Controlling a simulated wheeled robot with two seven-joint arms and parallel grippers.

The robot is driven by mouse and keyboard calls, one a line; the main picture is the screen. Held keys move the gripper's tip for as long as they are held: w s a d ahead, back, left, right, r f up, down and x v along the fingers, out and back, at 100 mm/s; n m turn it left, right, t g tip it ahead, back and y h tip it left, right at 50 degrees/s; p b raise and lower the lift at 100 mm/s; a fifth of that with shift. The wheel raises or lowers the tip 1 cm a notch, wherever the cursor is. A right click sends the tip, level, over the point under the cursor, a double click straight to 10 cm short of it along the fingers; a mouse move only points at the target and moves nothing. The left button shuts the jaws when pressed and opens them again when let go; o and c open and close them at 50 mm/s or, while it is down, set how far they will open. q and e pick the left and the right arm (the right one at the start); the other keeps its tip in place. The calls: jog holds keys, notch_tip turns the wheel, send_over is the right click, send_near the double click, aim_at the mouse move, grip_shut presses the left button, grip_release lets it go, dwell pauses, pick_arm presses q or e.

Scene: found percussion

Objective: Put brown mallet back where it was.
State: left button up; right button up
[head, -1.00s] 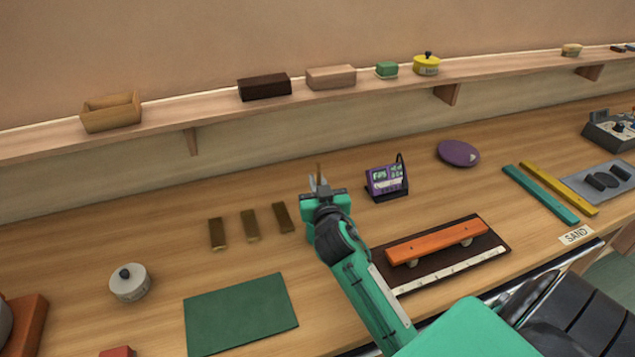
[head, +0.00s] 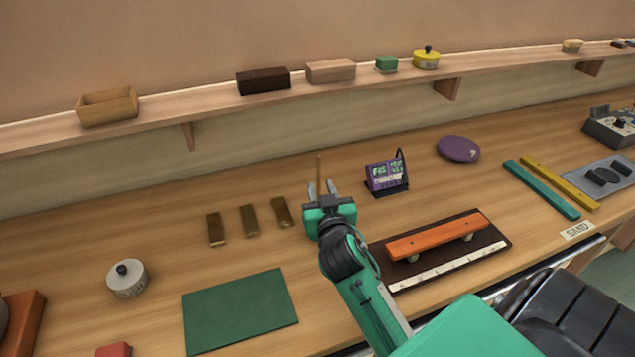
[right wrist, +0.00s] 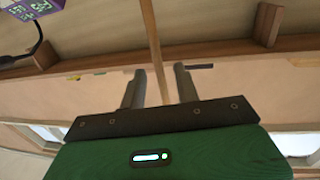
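A thin brown stick (head: 318,172), which looks like the handle of the brown mallet, rises between the fingers of my right gripper (head: 322,190) in the head view. In the right wrist view the stick (right wrist: 152,40) runs between the two fingers of the same gripper (right wrist: 160,88), with a gap on each side. The gripper is open around it. No mallet head shows, and what supports the stick is hidden. My left gripper is not in view.
Several things stand near: brown bars (head: 249,221) to the left, a purple timer (head: 386,176) to the right, an orange bar (head: 437,237) on a dark board, a green mat (head: 240,311) in front. A shelf (head: 200,108) runs behind. Bare table lies behind the gripper.

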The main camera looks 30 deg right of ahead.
jog(key=b+v, duration=0.1)
jog(key=v, duration=0.6)
dwell(0.5)
